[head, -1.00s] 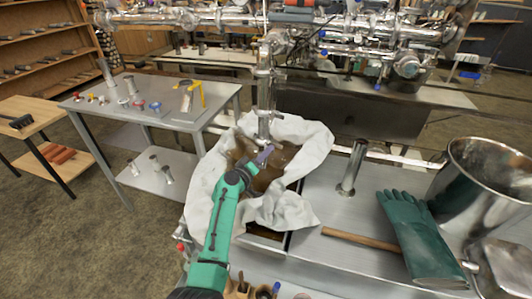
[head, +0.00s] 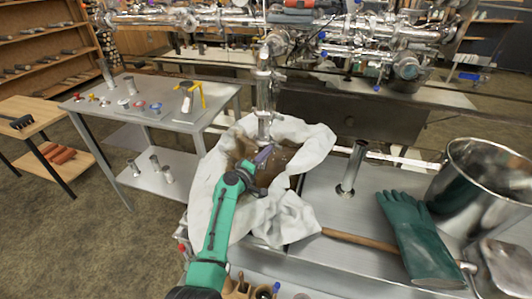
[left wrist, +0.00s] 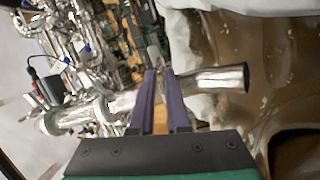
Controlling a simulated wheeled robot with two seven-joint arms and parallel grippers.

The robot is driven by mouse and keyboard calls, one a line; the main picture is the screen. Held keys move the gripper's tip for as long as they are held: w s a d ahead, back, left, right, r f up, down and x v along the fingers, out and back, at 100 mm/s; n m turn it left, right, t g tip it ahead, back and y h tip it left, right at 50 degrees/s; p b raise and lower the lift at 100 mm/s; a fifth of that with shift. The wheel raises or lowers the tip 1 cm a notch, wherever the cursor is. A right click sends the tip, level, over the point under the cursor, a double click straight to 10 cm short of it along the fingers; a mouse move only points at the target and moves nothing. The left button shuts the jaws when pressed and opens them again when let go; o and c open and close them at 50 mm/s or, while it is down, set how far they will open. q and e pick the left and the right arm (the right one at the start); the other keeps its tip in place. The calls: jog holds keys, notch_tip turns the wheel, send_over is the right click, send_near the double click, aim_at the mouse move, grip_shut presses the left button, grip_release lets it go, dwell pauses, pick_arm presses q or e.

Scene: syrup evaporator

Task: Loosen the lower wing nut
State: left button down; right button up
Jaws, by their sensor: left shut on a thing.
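A shiny vertical pipe (head: 264,92) comes down from the pipework, its lower end above a cloth-lined bin (head: 318,140). My left gripper (head: 266,150) has its purple fingers at the pipe's lower end. In the left wrist view the pipe (left wrist: 222,80) runs across just past the fingertips (left wrist: 162,73). The fingers are close together on a small metal piece (left wrist: 154,54) at the pipe, which I take for the lower wing nut; it is mostly hidden and too small to see clearly. My right gripper is not in view.
A green glove (head: 418,240), a wooden handle (head: 358,240) and a large steel pot (head: 482,185) are on the right bench. A short upright pipe (head: 353,168) stands there. A grey table (head: 165,112) at the left holds small fittings and a yellow-handled tool.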

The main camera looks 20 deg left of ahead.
pick_arm(q)
jog(key=shift+r+n+p, duration=0.1)
jog(key=shift+n+p, duration=2.65)
jog(key=shift+n, duration=6.35)
jog(key=c, duration=0.9)
grip_release()
